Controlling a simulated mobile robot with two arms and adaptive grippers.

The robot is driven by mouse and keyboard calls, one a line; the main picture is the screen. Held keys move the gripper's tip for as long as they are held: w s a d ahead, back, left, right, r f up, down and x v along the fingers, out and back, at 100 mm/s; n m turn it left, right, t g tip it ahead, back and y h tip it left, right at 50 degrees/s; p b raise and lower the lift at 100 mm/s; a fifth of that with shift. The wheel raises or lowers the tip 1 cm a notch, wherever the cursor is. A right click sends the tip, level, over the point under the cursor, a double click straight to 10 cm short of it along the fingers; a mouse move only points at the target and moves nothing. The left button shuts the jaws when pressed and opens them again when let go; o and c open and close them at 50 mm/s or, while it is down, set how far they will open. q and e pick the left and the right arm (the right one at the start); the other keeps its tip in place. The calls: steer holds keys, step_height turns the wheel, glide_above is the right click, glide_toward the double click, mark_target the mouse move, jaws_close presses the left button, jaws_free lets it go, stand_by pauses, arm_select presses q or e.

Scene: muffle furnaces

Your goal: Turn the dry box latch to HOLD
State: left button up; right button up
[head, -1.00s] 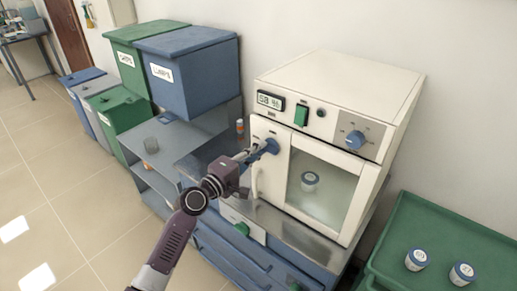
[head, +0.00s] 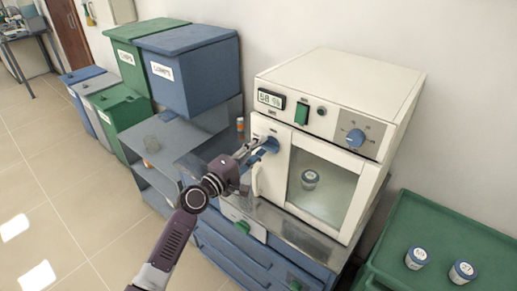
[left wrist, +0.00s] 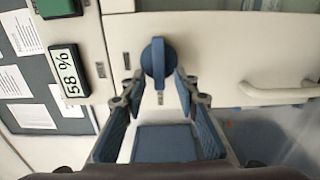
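The dry box (head: 340,82) is a cream cabinet with a glazed door, a display reading 58 %, and a blue latch (head: 271,145) at the door's upper left. In the left wrist view the latch (left wrist: 158,62) is a blue handle, its long side running up and down the picture, with a small metal piece below it. My left gripper (head: 261,154) is just in front of the latch; in the wrist view its fingers (left wrist: 157,82) are apart, one on each side of the latch's lower end, with gaps visible. Any HOLD marking is unreadable. My right gripper is out of view.
A pale door handle (left wrist: 290,88) is close to the gripper. A blue dial (head: 356,138) and green switch (head: 302,114) are above the door. A lidded jar (head: 310,179) stands inside. A green tray (head: 455,222) with two jars is at right; bins (head: 190,75) are at left.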

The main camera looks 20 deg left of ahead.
arm_select(q)
steer(key=v, duration=1.2)
stand_by(0.6)
